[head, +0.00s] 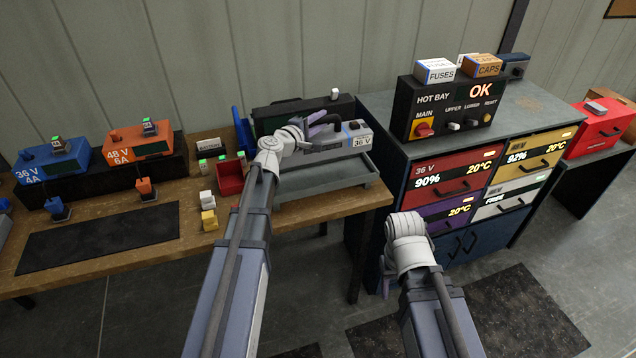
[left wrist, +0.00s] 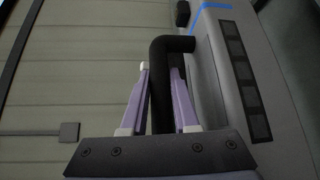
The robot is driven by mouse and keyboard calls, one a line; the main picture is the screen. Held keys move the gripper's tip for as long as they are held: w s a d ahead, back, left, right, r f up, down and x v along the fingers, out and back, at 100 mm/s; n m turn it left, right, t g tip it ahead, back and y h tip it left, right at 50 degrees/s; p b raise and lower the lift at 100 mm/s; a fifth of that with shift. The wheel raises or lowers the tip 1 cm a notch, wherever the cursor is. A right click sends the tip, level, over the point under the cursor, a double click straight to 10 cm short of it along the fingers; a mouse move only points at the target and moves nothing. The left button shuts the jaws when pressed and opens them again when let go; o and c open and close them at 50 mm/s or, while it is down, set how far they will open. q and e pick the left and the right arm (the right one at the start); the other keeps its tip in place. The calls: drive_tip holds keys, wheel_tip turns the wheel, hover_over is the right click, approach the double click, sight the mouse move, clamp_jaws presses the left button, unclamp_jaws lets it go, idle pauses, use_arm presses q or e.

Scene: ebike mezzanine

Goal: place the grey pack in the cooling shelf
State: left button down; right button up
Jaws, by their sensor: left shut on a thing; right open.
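The grey pack (head: 345,138), marked 36 V, is at the back right of the wooden bench, over the grey cooling shelf (head: 345,181). My left gripper (head: 322,124) is shut on the pack's black handle. In the left wrist view its purple fingers (left wrist: 160,95) stand on either side of the black handle (left wrist: 162,85), and the pack's grey side (left wrist: 225,70) with a blue stripe is at the right. I cannot tell whether the pack touches the shelf. My right gripper (head: 386,286) is low in front of the drawer cabinet, mostly hidden behind its own wrist, open and empty.
A red bin (head: 230,178) and small blocks (head: 208,219) lie left of the shelf. Orange (head: 138,143) and blue (head: 52,163) chargers stand further left, behind a dark mat (head: 100,238). The drawer cabinet (head: 400,165) with the hot bay box (head: 446,106) stands close at right.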

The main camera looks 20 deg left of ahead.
sight(319, 138)
use_arm(q)
wheel_tip(319, 138, down, 6)
drive_tip(key=b, duration=0.6)
drive_tip(key=shift+f, duration=0.15)
wheel_tip(319, 138, down, 4)
drive_tip(key=b, duration=0.4)
drive_tip(key=shift+r, duration=0.2)
